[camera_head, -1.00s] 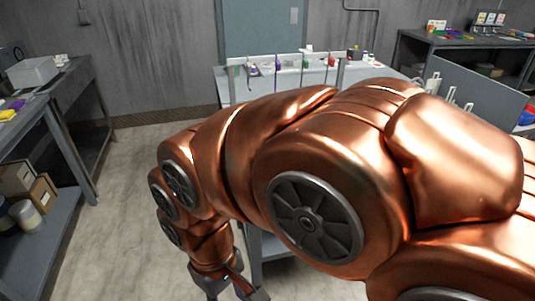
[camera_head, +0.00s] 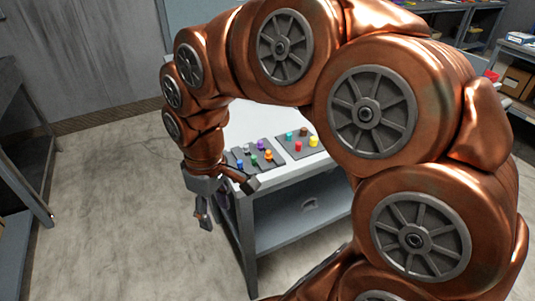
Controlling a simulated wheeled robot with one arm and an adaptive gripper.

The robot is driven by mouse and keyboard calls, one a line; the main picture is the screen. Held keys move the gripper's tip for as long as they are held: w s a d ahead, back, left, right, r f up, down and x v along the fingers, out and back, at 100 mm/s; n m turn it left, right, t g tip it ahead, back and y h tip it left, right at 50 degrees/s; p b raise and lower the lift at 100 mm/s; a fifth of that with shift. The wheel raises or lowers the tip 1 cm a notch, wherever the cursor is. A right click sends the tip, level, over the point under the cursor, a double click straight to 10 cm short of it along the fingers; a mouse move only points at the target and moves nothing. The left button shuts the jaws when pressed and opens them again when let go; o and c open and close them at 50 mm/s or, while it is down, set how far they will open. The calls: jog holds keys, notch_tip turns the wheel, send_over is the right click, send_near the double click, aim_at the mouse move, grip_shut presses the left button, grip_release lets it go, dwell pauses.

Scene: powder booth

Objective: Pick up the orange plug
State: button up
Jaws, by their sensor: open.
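The orange plug (camera_head: 268,155) is small and stands on a dark board (camera_head: 236,157) near the front left corner of the light-topped table. Green, purple, grey and blue plugs stand around it on the same board. My gripper (camera_head: 228,203) is open and points down, left of and in front of the table's corner. Its fingers are spread and empty. One finger shows in front of the table edge, and it is apart from the orange plug.
A second dark board (camera_head: 297,147) with several coloured plugs lies to the right. The table (camera_head: 303,172) has a lower shelf. A dark bench (camera_head: 22,160) stands at left, with clear floor (camera_head: 110,195) between. My arm hides the table's right part.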

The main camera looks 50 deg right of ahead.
jog(key=w+d+r+n, duration=0.1)
jog(key=w+d, duration=0.5)
jog(key=t+p, duration=0.1)
jog(key=t, duration=0.1)
send_over(269, 151)
jog(key=f, duration=0.1)
jog(key=s+f, duration=0.1)
jog(key=shift+a+f, duration=0.3)
jog(key=shift+f, duration=0.35)
notch_tip(269, 151, down, 2)
jog(key=shift+w+n+p, duration=0.15)
jog(key=shift+n+p, duration=0.15)
jog(key=shift+p, duration=0.15)
jog(key=shift+d+f+p, duration=0.1)
jog(key=shift+f+p, duration=0.3)
jog(key=shift+f, duration=0.15)
jog(key=f, duration=0.1)
jog(key=f+p, duration=0.1)
jog(key=f, duration=0.2)
jog(key=shift+w+d, duration=0.1)
jog(key=shift+w, duration=0.15)
